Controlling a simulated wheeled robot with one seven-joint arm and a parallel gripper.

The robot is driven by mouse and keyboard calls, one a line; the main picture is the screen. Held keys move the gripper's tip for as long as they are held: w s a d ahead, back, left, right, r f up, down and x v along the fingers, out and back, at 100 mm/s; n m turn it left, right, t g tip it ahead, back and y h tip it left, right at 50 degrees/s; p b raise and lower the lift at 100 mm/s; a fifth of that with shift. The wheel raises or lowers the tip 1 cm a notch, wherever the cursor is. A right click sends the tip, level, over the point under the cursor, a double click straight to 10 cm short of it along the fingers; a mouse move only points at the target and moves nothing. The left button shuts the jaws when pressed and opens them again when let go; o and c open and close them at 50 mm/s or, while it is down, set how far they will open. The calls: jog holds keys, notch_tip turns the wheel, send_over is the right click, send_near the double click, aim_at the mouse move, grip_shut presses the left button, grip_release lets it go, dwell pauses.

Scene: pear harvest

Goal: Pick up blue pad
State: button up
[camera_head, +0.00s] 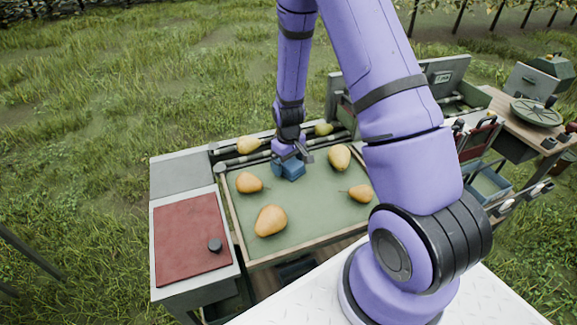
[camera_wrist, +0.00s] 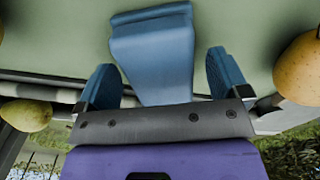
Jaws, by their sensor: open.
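The blue pad (camera_wrist: 152,52) lies on the green tray surface and is a folded-looking block with a wider top edge in the wrist view. It also shows in the head view (camera_head: 293,171), near the tray's back middle. My gripper (camera_wrist: 164,77) is open, with one blue fingertip on each side of the pad and a visible gap on both sides. In the head view my gripper (camera_head: 290,157) is right over the pad and partly hides it. I cannot tell how far the fingers reach down beside it.
Several pears lie on the green tray (camera_head: 310,228), including a large one (camera_head: 270,220) at the front and one (camera_head: 340,157) right of my gripper. Two yellow-green pears lie behind, by rails. A red panel (camera_head: 190,235) with a black knob is at left.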

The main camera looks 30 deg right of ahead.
jog(key=shift+f, duration=0.2)
jog(key=c, duration=1.1)
jog(key=shift+r, duration=0.15)
